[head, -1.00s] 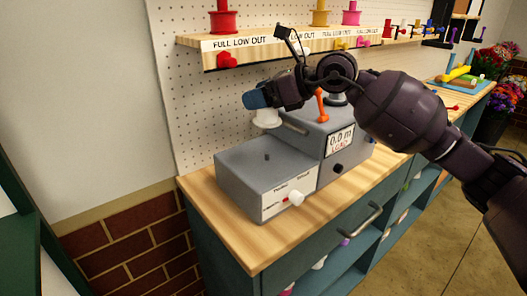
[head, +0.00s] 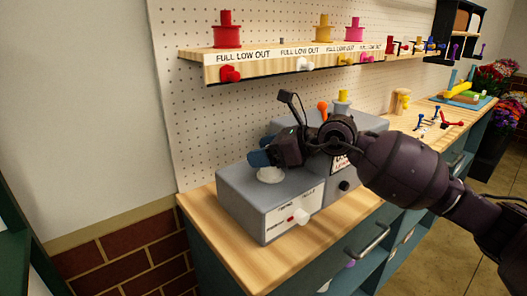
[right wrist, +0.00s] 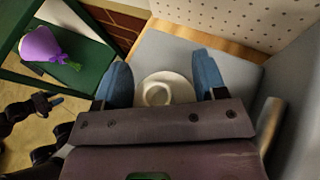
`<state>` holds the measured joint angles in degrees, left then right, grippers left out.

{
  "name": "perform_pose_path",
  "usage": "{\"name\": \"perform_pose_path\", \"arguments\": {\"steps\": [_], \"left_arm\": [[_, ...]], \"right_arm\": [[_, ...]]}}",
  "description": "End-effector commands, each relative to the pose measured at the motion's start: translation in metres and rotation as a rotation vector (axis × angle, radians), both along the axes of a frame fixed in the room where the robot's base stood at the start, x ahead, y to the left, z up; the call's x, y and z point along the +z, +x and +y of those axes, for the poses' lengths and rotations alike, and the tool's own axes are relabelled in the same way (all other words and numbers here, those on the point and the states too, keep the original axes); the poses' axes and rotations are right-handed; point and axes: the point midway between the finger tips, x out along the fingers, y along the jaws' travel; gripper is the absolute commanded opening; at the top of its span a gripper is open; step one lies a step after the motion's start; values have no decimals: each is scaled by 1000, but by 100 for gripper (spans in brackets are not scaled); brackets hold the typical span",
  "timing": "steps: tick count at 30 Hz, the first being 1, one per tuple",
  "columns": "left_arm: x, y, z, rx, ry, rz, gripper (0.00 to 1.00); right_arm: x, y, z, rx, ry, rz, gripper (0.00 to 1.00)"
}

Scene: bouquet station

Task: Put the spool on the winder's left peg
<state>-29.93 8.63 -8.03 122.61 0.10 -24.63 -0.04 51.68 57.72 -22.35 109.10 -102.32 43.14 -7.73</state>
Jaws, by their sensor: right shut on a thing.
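The white spool (head: 271,175) is between the blue fingertips of my right gripper (head: 262,158), which is shut on it. In the right wrist view the spool's round flange and hub (right wrist: 180,84) show between the two fingers (right wrist: 160,88). The spool is upright, low over the top of the winder's left, lower grey box (head: 243,183). The left peg is hidden behind the spool and gripper, and I cannot tell whether the spool is around it or resting on the box.
The winder's taller right part has an orange-knobbed lever (head: 322,107); a yellow spool (head: 342,101) shows near it. A shelf (head: 300,65) with spools hangs above. The wooden counter (head: 230,228) is clear in front. Small coloured parts (head: 438,122) lie further right.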

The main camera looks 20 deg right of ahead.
Motion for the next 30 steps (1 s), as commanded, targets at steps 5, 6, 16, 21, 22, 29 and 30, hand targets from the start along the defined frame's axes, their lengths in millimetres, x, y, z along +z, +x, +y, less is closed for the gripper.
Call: {"name": "perform_pose_path", "arguments": {"steps": [5,6,16,21,22,29,30], "left_arm": [[0,-1,1,-4,5,1,43],[0,-1,2,-5,5,1,43],[0,-1,2,-7,8,2,43],[2,-1,2,-6,6,-1,43],[2,0,2,-7,6,-3,43],[10,3,0,-3,2,-18,43],[12,3,0,-2,1,-19,43]], "right_arm": [[-2,0,0,0,1,1,69],[-2,0,0,0,0,0,76],[-2,0,0,0,1,1,91],[3,-3,-4,-1,0,0,91],[4,-4,-6,-1,0,0,91],[21,-27,-35,-4,-2,-3,91],[24,-32,-41,-3,-2,-1,91]]}}
